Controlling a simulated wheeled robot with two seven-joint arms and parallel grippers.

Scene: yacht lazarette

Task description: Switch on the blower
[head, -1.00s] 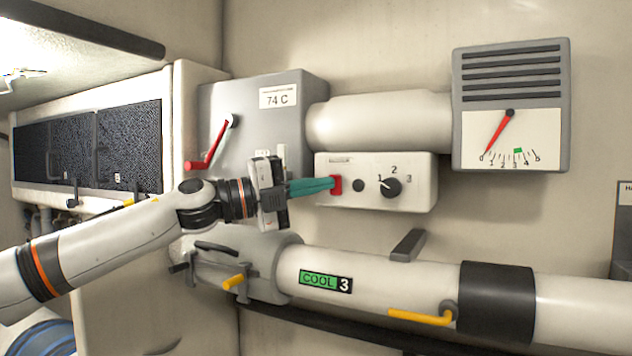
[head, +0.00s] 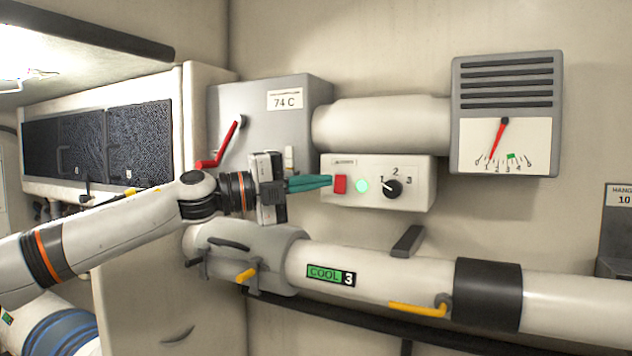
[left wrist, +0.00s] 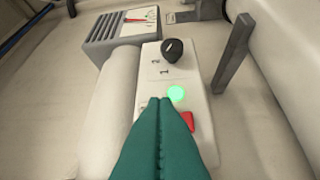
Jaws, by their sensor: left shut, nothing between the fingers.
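The blower's white control box (head: 425,170) is on the wall. It carries a red switch (head: 340,184), a round lamp (head: 362,186) lit green, and a black knob (head: 393,188) with its mark near 1. My left gripper (head: 331,182) is shut and empty, its teal fingertips just left of the red switch with a small gap. In the left wrist view the shut fingers (left wrist: 160,101) partly hide the red switch (left wrist: 188,120); the green lamp (left wrist: 177,93) and knob (left wrist: 172,49) show beyond. The gauge (head: 504,145) above right has its red needle near 1. My right gripper is out of view.
A grey box (head: 240,100) with a red lever (head: 222,150) is behind my left wrist. A white duct (head: 420,274) labelled COOL 3 runs below the control box, with yellow handles (head: 418,309). A grey bracket (head: 408,240) stands between them.

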